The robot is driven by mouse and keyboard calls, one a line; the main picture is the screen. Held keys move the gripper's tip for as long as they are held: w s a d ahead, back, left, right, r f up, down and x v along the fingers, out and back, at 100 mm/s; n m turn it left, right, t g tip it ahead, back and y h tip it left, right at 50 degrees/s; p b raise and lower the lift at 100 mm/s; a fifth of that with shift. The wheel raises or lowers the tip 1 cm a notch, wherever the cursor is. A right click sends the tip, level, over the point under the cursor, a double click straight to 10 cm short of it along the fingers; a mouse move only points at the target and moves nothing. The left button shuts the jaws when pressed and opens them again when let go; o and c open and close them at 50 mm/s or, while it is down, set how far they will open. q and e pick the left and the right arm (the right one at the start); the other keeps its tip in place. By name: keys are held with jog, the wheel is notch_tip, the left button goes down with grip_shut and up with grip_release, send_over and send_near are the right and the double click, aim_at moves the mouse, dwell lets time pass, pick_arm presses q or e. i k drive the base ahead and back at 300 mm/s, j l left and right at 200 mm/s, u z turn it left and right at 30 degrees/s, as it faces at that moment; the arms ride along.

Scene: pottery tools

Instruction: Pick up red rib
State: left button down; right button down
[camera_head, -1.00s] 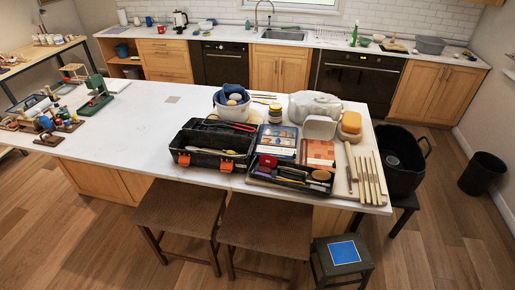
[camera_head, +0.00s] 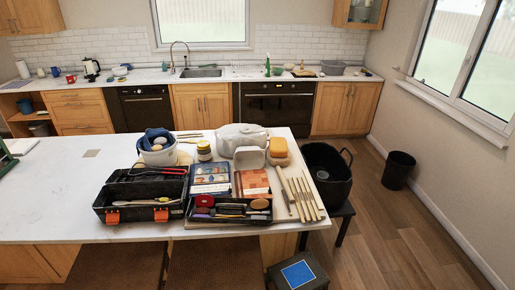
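A small red piece (camera_head: 204,201), which looks like the red rib, lies at the left end of the open black tool tray (camera_head: 231,220) on the white island. Dark and brown tools lie beside it in the tray. It is too small to make out its exact shape. Neither of my grippers shows in the head view.
An open black toolbox (camera_head: 124,191) with orange latches stands left of the tray. Boxes (camera_head: 210,178), a white lidded pot (camera_head: 242,138), a bucket (camera_head: 158,152) and wooden sticks (camera_head: 303,196) crowd round it. Stools (camera_head: 215,262) stand in front.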

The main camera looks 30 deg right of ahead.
aim_at(202, 201)
jog(key=i+l+z, duration=0.15)
jog(key=l+z, duration=0.15)
jog(key=i+l+z, duration=0.3)
jog(key=l, duration=0.2)
jog(key=i+l+z, duration=0.15)
jog(key=l+z, duration=0.15)
